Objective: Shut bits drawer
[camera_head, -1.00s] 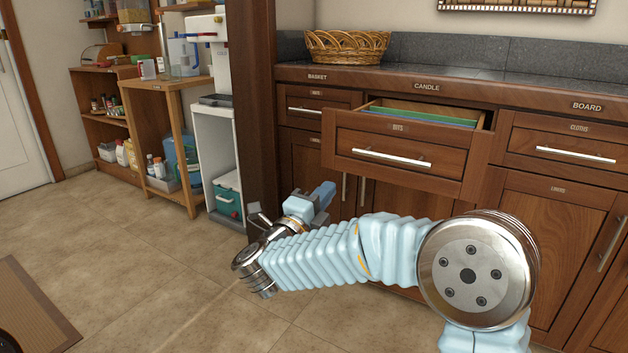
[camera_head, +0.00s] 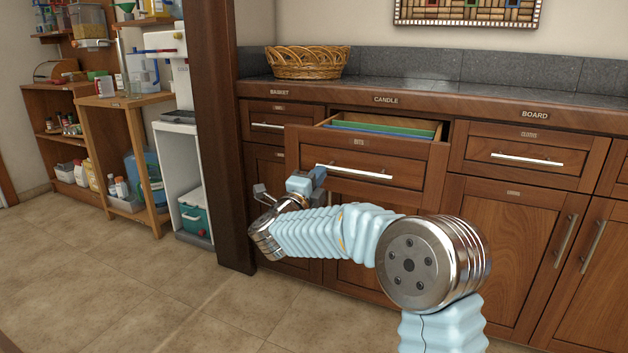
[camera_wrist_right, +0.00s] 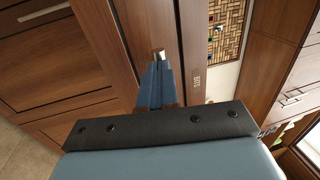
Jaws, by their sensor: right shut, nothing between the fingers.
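The bits drawer (camera_head: 400,170) is pulled out from the cabinet under the candle label. Its wooden front carries a small bits label (camera_wrist_right: 196,80) and a horizontal metal handle (camera_head: 355,172). Green and blue contents show inside the open top. My right gripper (camera_head: 319,174) is shut and empty at the left end of the handle. In the right wrist view its blue fingers (camera_wrist_right: 157,78) are together and point at the drawer front, with a bright bit of handle just beyond the tips. I cannot tell whether they touch it. My left gripper is out of view.
Closed drawers flank it: a small one (camera_head: 268,122) on the left and the cloths drawer (camera_head: 527,157) on the right. A wicker basket (camera_head: 306,62) stands on the dark counter (camera_head: 470,92). A dark wooden post (camera_head: 215,130) rises at left. The tiled floor (camera_head: 130,290) is clear.

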